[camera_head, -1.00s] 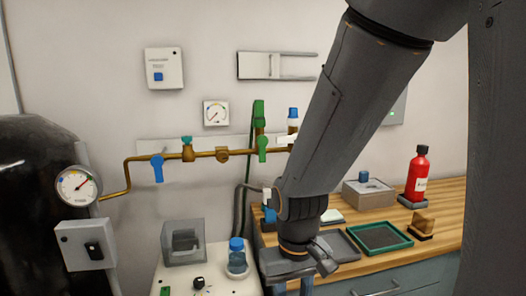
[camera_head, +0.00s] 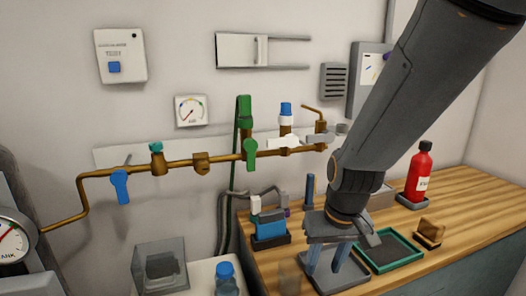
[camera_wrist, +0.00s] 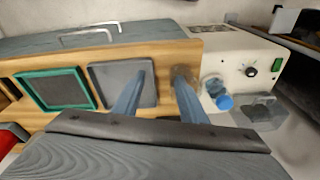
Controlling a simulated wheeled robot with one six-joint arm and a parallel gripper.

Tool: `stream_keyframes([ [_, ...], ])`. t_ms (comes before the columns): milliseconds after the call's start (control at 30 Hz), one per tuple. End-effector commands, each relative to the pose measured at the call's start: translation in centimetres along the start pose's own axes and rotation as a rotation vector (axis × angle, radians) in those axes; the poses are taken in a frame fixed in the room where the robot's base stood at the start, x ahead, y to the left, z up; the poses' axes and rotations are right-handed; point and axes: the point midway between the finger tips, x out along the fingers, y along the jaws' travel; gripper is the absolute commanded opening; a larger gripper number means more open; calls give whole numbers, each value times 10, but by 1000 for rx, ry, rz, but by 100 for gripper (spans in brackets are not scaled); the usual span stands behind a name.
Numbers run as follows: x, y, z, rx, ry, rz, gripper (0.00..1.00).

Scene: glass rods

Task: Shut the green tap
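The green tap (camera_head: 250,152) sits on the brass wall pipe in the head view. Its lever stands roughly upright, across the pipe, below a green fitting (camera_head: 244,112) with a green hose running down behind. My gripper (camera_head: 330,258) is to the right of and below the tap, well apart from it, pointing down over the wooden counter. In the wrist view my gripper (camera_wrist: 160,92) has its two blue-grey fingers wide apart with nothing between them. The green tap is not in the wrist view.
The brass pipe (camera_head: 180,165) also carries a blue lever tap (camera_head: 121,186), a teal knob (camera_head: 156,147) and a white tap (camera_head: 287,141). A green-rimmed tray (camera_head: 390,265), a red bottle (camera_head: 420,172) and a blue-capped bottle (camera_head: 225,275) stand below.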

Motion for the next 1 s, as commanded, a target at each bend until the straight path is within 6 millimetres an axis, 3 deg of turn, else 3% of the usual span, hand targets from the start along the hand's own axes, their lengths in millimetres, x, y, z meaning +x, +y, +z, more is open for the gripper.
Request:
stream_keyframes([
  [33,-22,-16,-28,-32,60,-17,38],
  [200,-75,-71,-126,-126,295,-57,38],
  [300,-106,-98,-173,-164,414,-63,38],
  [400,-131,-120,-207,-189,506,-62,38],
  [500,-147,-133,-229,-203,568,-56,38],
  [633,-154,-142,-244,-210,604,-51,38],
  [1000,-111,-147,-273,-210,609,-50,38],
])
